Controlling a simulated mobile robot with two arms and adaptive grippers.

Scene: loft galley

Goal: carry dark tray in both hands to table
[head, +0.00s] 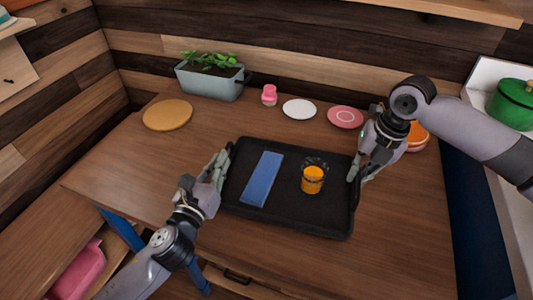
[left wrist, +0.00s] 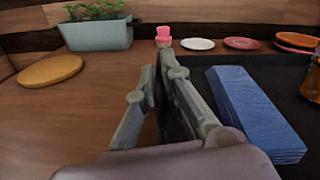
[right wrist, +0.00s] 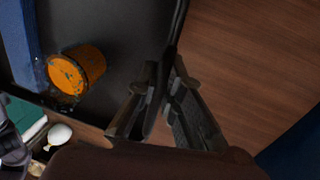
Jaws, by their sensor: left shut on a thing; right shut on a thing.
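The dark tray (head: 290,218) is over the wooden table (head: 400,250), and I cannot tell whether it rests on it or hangs just above. A folded blue cloth (head: 262,178) and a glass of orange drink (head: 312,178) stand on the tray. My left gripper (head: 222,165) is shut on the tray's left edge; its fingers also show in the left wrist view (left wrist: 165,85). My right gripper (head: 356,172) is shut on the tray's right edge, with the rim between its fingers in the right wrist view (right wrist: 165,75).
Along the back of the table are a round cork-coloured mat (head: 168,114), a planter (head: 210,82), a small pink item (head: 269,95), a white plate (head: 299,109), a pink plate (head: 345,117) and orange dishes (head: 417,136). A green pot (head: 512,104) stands at the right. The table's front right is clear.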

